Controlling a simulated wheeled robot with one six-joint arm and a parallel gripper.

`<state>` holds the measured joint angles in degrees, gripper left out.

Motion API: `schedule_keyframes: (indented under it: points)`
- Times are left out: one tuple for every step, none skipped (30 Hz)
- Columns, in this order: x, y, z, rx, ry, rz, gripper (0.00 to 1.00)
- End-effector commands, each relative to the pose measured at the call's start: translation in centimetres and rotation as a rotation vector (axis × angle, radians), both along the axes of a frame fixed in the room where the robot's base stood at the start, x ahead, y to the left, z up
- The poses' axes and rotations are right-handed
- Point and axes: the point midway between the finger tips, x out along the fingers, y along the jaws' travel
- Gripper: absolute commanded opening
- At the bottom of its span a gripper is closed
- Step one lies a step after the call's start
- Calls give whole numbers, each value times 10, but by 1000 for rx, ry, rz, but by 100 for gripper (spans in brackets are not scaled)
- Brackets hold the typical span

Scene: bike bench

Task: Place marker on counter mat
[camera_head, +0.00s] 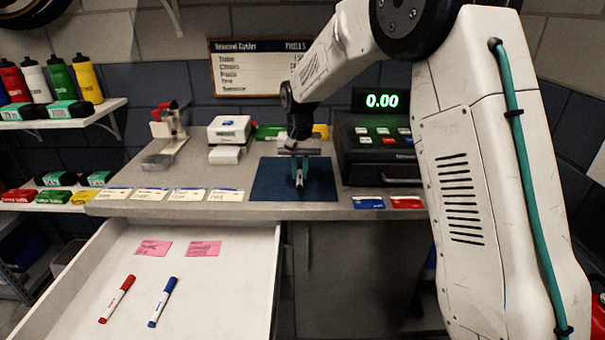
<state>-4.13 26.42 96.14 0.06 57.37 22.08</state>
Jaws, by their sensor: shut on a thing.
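The counter mat (264,186) is a dark blue square lying flat on the grey counter. My gripper (299,172) points down over the middle of the mat. It is shut on a small, slim thing, which looks like a marker (299,183) with a pale part showing below the fingers. Its colour, and whether it touches the mat, I cannot tell. A red marker (117,299) and a blue marker (163,301) lie apart in the open white drawer.
A black register (375,160) stands right of the mat, with blue (369,202) and red cards (407,202) in front. White-and-blue cards (188,195) line the counter's front edge at left. A white device (229,130) stands behind. Two pink slips (154,248) lie in the drawer (225,300).

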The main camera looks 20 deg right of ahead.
Motion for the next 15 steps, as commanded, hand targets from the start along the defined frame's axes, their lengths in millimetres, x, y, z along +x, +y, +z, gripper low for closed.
schedule_keyframes:
  points:
    - [12,-8,-2,0,1,-4,0]
    - [17,-11,-2,0,1,-3,0]
    - [24,-15,-4,0,1,-3,0]
    - [28,-17,-4,0,0,-2,0]
    - [32,-20,-4,0,0,-3,0]
    - [36,-22,-4,0,0,-3,0]
    - [38,-24,-5,0,1,-2,0]
    - [40,-25,-4,0,1,-2,0]
    - [42,-26,-4,0,0,-2,0]
    - [42,-26,-5,0,1,-1,0]
    - [42,-26,-7,0,1,-1,0]
    - [43,-26,-10,0,2,-1,0]
    - [42,-26,-13,0,2,-1,0]
    - [42,-26,-17,0,2,-1,0]
    - [42,-26,-23,0,4,-1,0]
